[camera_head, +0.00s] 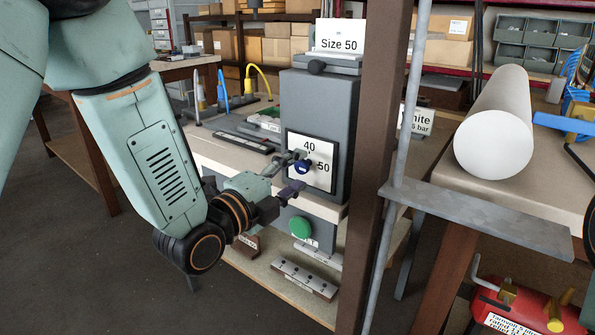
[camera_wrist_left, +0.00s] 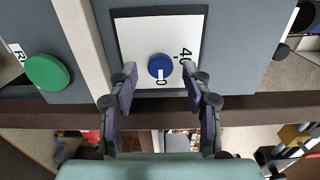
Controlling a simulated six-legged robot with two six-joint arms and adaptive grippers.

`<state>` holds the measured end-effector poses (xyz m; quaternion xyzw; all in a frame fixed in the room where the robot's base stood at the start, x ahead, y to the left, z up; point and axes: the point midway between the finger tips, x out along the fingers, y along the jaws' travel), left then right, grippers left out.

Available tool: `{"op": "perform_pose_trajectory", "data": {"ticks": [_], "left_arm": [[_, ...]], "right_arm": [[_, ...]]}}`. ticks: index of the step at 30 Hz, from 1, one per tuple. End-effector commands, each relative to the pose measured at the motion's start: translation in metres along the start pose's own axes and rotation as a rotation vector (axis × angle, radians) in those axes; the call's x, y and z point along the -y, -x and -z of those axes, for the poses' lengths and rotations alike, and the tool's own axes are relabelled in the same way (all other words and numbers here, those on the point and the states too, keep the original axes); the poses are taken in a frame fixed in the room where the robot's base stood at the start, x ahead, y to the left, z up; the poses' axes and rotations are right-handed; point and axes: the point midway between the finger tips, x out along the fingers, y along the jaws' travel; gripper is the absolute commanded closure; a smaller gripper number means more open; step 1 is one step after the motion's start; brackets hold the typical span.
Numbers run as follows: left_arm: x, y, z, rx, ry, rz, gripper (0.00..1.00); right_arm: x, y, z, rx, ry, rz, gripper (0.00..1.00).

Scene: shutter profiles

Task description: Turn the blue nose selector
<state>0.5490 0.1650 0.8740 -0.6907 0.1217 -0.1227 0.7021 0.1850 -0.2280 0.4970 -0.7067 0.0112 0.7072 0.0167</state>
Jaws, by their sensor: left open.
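The blue nose selector (camera_head: 302,168) is a small round knob on a white plate marked 40 above and 50 to the right, on a grey machine. In the left wrist view the knob (camera_wrist_left: 159,65) carries a white mark pointing down, toward the partly hidden 50. My left gripper (camera_head: 296,175) is open at the plate, partly hiding the knob in the head view. In the left wrist view its two fingertips (camera_wrist_left: 160,77) stand left and right of the knob with a gap on each side. I cannot tell whether they touch the plate. My right gripper is not in view.
A green round button (camera_head: 300,228) sits below the plate. A brown post (camera_head: 372,170) and a grey pole stand right of the machine. A "Size 50" sign (camera_head: 339,38) tops it. A large white cylinder (camera_head: 495,125) lies on the right bench. Metal blocks (camera_head: 304,279) lie on the lower shelf.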

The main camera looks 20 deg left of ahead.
Motion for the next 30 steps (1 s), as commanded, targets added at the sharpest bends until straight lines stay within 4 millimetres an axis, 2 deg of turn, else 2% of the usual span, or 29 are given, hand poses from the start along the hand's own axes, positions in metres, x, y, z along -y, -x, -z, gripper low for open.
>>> {"op": "perform_pose_trajectory", "data": {"ticks": [6, 12, 19, 30], "left_arm": [[0.000, 0.033, -0.001, 0.004, 0.007, 0.000, 0.51], [0.000, 0.051, -0.001, 0.002, 0.004, -0.001, 0.51], [0.000, 0.060, 0.000, -0.001, 0.001, 0.000, 0.51], [0.000, 0.061, 0.001, -0.001, 0.000, 0.000, 0.51]], "right_arm": [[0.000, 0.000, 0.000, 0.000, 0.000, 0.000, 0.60], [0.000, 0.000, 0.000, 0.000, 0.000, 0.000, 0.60], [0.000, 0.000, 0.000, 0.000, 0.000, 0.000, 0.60], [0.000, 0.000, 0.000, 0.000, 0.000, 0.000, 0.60]]}}
